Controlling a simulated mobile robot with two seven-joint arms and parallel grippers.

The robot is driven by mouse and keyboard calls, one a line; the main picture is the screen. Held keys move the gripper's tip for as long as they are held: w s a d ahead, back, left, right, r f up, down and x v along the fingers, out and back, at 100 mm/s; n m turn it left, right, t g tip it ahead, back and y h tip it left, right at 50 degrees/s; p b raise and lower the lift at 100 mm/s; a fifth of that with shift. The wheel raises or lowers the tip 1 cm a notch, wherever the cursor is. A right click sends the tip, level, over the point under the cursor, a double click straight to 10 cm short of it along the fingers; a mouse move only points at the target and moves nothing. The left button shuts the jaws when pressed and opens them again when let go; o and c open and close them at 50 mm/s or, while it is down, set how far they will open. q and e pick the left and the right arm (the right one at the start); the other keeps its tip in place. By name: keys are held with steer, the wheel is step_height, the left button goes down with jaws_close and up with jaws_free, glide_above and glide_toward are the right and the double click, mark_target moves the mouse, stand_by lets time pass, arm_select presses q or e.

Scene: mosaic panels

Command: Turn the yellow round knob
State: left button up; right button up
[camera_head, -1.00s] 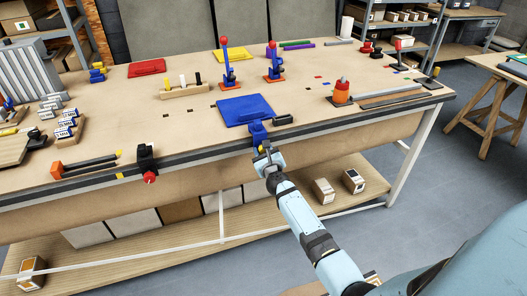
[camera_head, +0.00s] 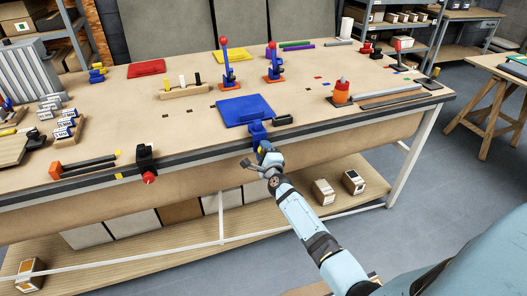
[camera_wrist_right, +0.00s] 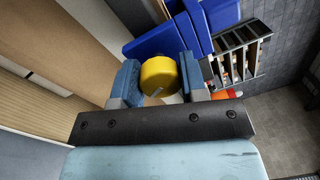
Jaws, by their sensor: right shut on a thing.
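The yellow round knob (camera_wrist_right: 158,76) sits between the two blue-grey fingers of my right gripper (camera_wrist_right: 152,80) in the right wrist view. The fingers are shut on its sides. In the head view the knob (camera_head: 260,149) is a small yellow spot, mostly hidden by my right gripper (camera_head: 264,155). The knob is on the front of a blue vise-like fixture (camera_head: 257,132) at the bench's front edge. My left gripper is not in view.
The workbench (camera_head: 190,125) holds a blue panel (camera_head: 245,109) behind the fixture and a small black block (camera_head: 283,120) beside it. A black clamp with a red knob (camera_head: 148,178) is further left on the edge. Grey floor is open at the right.

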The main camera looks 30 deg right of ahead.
steer(key=n+p, duration=0.1)
steer(key=n, duration=0.5)
steer(key=shift+y, duration=0.3)
steer(key=n, duration=0.3)
steer(key=shift+n+p, duration=0.4)
steer(key=shift+n+y+p, duration=0.45)
steer(key=shift+n+y, duration=0.05)
steer(key=shift+n, duration=1.3)
steer(key=o, duration=0.9)
